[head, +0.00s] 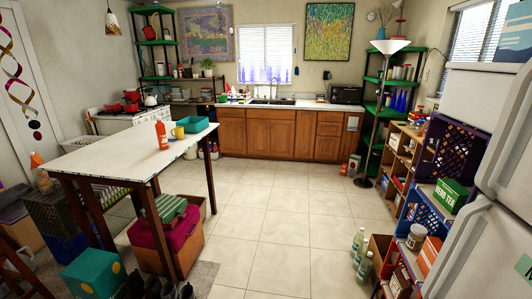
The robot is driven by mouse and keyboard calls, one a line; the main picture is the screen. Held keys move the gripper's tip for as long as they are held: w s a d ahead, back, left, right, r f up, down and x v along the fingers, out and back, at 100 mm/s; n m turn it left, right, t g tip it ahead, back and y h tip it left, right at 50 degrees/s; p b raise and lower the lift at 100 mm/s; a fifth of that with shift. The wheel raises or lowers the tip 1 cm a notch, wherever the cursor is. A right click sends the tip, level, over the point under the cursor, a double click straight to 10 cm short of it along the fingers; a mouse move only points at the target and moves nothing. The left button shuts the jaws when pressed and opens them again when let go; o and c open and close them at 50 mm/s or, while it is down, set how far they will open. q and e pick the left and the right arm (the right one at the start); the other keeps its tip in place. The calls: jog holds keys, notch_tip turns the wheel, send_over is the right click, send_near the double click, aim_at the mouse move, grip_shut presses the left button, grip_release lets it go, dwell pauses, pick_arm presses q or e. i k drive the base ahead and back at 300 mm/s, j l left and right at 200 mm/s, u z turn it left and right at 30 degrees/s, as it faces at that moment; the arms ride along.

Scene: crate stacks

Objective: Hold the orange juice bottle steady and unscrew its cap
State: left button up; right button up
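An orange-red bottle (162,136) stands upright on the white-topped table (120,158) at the left; it looks like the orange juice bottle, but its label is too small to read. Its top is small and pale, and I cannot tell how the cap sits. Another orange bottle or similar item (37,160) shows beyond the table's left edge, partly hidden. Neither of my grippers is in view, and nothing touches the bottle on the table.
A yellow mug (179,133) and a teal tray (195,125) stand right of the bottle. Crates and boxes crowd around the table legs. A shelf unit, crates (455,152) and a fridge (500,185) line the right. The tiled floor (285,215) between is clear.

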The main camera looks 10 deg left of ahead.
aim_at(161, 128)
jog(key=i+l, duration=0.1)
jog(key=i, duration=1.45)
jog(key=i+u, duration=0.35)
jog(key=i+l+u, duration=0.1)
jog(key=i+u, duration=0.25)
jog(key=i+l+u, duration=0.1)
jog(key=i+u, duration=0.35)
jog(key=i+l+u, duration=0.15)
jog(key=u, duration=0.3)
jog(key=i+l+u, duration=0.75)
jog(key=k+j, duration=0.1)
